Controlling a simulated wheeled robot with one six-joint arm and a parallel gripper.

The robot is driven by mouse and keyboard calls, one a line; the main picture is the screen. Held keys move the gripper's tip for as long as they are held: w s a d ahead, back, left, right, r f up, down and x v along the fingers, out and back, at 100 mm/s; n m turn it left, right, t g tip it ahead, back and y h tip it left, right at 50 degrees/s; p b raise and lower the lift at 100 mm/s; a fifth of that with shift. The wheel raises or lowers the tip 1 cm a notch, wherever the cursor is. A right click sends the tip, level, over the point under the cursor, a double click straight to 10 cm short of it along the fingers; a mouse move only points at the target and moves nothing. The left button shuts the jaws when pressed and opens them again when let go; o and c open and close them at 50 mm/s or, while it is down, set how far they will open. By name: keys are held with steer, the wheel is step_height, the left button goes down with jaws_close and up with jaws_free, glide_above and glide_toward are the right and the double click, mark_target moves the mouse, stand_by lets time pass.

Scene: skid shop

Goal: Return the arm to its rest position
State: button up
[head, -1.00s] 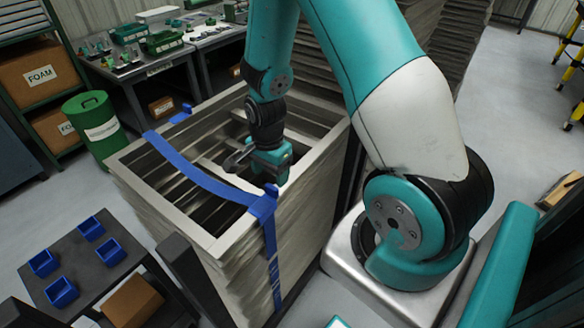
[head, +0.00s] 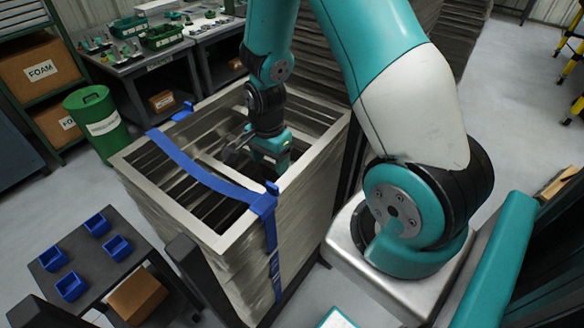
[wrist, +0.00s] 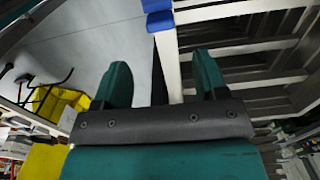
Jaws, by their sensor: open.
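My teal and black arm reaches from its base at the right over a tall stack of grey slatted pallets (head: 225,243). My gripper (head: 234,150) hangs low over the open top of the stack, near its right side, and looks empty. In the wrist view my gripper (wrist: 162,78) shows two teal fingers apart, with nothing between them but a pale slat edge behind. A blue strap (head: 205,174) crosses the stack top and runs down its front side, beside and below the gripper. Whether the gripper touches the stack cannot be told.
A dark table (head: 70,240) with several blue bins stands at lower left. A green bin (head: 98,122), a shelf with foam boxes (head: 40,70) and workbenches (head: 140,62) stand behind. More stacked pallets rise behind my arm. Grey floor is open at the right.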

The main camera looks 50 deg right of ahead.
stand_by(0.4)
steer(key=s+a+r+n+y+b, duration=0.3)
steer(key=s+a+r+n, duration=0.1)
steer(key=a+r+n, duration=0.9)
steer(key=s+a+r+n+b, duration=0.1)
steer(key=s+a+r+n, duration=0.2)
steer(key=s+n, duration=0.2)
steer(key=s+a+r+n+y+b, duration=0.1)
steer(key=s+a+r+n, duration=0.1)
steer(key=s+a+n, duration=0.2)
steer(key=s+n, duration=0.1)
steer(key=s, duration=0.2)
steer(key=shift+r+n, duration=0.3)
steer(key=shift+r, duration=0.1)
steer(key=shift+c, duration=0.2)
stand_by(0.5)
